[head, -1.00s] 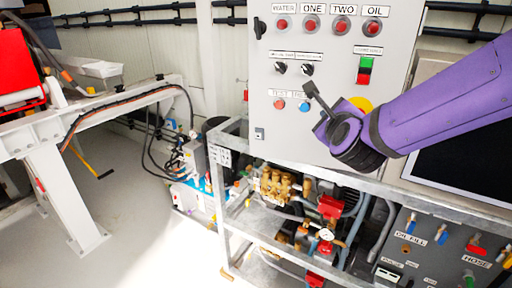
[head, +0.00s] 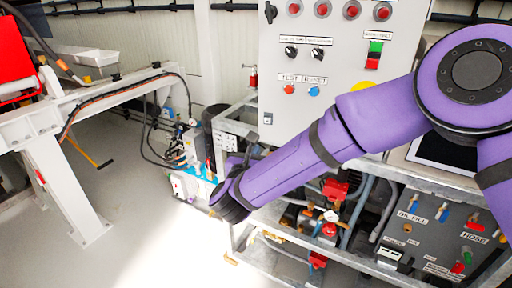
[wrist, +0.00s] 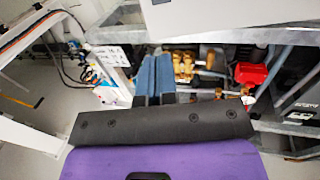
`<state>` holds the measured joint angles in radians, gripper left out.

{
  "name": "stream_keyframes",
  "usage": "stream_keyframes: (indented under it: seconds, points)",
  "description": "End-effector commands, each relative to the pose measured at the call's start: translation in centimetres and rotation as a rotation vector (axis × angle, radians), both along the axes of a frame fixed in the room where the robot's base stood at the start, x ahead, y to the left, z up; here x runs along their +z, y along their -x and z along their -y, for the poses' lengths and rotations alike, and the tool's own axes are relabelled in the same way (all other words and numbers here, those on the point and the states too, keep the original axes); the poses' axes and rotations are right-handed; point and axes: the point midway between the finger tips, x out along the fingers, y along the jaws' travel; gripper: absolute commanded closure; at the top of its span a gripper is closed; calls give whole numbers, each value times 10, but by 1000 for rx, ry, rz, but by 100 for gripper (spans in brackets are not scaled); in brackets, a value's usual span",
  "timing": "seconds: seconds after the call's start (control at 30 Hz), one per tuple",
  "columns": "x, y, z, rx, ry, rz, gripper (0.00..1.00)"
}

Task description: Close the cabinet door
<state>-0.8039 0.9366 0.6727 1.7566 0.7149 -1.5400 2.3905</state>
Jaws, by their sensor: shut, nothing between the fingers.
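The grey cabinet (head: 290,112) stands at the upper middle of the head view, its front carrying several labelled buttons and switches. The front looks flat and flush, and I cannot tell whether its door stands ajar. In the wrist view only the cabinet's lower edge (wrist: 225,14) shows, at the top. My gripper (wrist: 155,60) shows in the wrist view as two blue-grey fingers pressed together, with nothing between them. It is below and left of the cabinet front, apart from it. In the head view my purple arm crosses in front of the lower cabinet, and the fingertips are not clear.
A metal frame (head: 268,222) under the cabinet holds brass and red pump parts (head: 335,190). A grey valve panel (head: 425,232) stands at lower right. A white beam stand (head: 62,185) is at left. Open floor (head: 150,235) lies between stand and frame.

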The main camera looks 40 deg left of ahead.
Motion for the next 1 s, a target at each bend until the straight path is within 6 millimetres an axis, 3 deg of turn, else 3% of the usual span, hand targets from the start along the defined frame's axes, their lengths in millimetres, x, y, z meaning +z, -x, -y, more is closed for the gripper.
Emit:
stream_keyframes:
  seconds: [0.4,0.6,1.0]
  points:
    - [0,-72,-29,-1,2,1,100]
    - [0,-99,-40,1,1,0,100]
    - [1,-114,-46,2,3,1,100]
